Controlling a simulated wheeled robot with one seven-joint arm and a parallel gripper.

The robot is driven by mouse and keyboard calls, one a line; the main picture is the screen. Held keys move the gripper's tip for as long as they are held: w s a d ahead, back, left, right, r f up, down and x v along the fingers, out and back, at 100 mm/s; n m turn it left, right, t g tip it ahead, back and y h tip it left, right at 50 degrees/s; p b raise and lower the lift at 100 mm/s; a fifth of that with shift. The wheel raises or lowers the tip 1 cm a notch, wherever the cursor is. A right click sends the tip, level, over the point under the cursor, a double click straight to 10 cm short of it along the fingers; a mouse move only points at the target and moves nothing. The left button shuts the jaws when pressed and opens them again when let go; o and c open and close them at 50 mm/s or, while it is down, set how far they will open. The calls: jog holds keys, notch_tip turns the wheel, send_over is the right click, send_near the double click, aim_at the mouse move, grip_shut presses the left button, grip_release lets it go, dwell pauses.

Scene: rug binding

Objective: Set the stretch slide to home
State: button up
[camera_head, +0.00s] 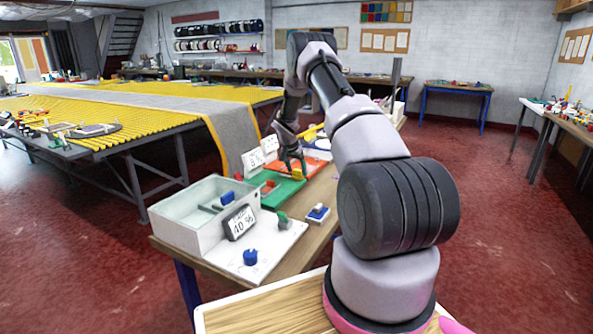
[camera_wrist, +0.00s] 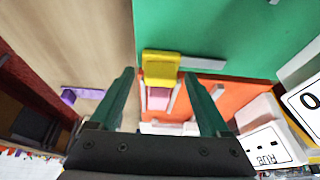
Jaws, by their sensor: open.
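A yellow block (camera_wrist: 161,66) sits at the end of a short track with grey side rails and a pink strip (camera_wrist: 158,98), on an orange plate (camera_wrist: 225,92). It looks like the slide's handle, but no readable label confirms this. In the head view the yellow block (camera_head: 299,173) shows beneath my gripper (camera_head: 292,166). My gripper (camera_wrist: 159,74) is open, pointing down, its fingers on either side of the block in the wrist view. I cannot tell how far above the block the fingertips are. The far end of the track is partly hidden by the gripper body.
A green plate (camera_head: 270,192) adjoins the orange one. Nearer stand a pale tray (camera_head: 177,220), a "40 %" display (camera_head: 239,222), a blue knob (camera_head: 250,257) and a green-and-grey control (camera_head: 284,221). White sign cards (camera_head: 252,162) stand close left of my gripper.

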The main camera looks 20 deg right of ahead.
grip_shut()
dwell(1.4)
